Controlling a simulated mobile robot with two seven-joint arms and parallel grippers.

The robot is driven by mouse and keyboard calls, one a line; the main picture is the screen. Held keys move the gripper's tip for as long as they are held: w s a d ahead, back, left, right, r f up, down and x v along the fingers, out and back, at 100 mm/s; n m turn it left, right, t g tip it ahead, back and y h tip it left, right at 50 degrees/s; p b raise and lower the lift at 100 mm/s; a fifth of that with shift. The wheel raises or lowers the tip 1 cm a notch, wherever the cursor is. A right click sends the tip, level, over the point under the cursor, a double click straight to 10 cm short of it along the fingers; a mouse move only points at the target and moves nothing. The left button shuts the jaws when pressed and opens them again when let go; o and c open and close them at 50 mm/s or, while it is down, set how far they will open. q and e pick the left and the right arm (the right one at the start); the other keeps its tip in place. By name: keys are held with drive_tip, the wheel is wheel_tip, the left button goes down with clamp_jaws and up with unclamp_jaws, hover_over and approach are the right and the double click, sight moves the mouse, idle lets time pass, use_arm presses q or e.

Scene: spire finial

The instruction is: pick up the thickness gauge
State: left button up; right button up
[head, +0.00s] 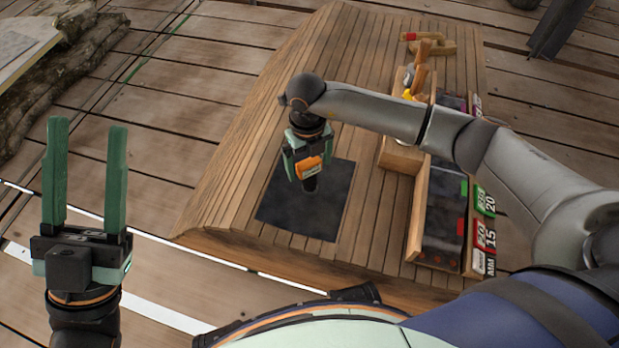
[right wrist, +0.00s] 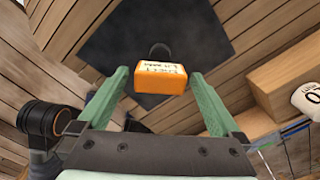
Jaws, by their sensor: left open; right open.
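An orange block with dark lettering, which looks like the thickness gauge (head: 309,168), is at the dark square mat (head: 328,208) on the slatted wooden surface. In the right wrist view the orange gauge (right wrist: 161,78) lies between the finger tips, with a dark rounded part beyond it. My right gripper (head: 308,172) is open around it from above, one green finger on each side. In the right wrist view, gaps show between the gauge and both fingers (right wrist: 160,85). My left gripper (head: 87,128) is open and empty at the far left, fingers pointing up.
A long divided tray (head: 415,215) with dark compartments and number labels stands right of the mat. A red-tipped wooden piece (head: 430,45) lies farther back. Slats left of the mat are clear.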

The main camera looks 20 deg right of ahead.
drive_tip(key=shift+f, duration=0.65)
drive_tip(key=shift+r, duration=0.1)
drive_tip(key=shift+c, duration=0.2)
clamp_jaws()
drive_tip(key=shift+r, duration=0.1)
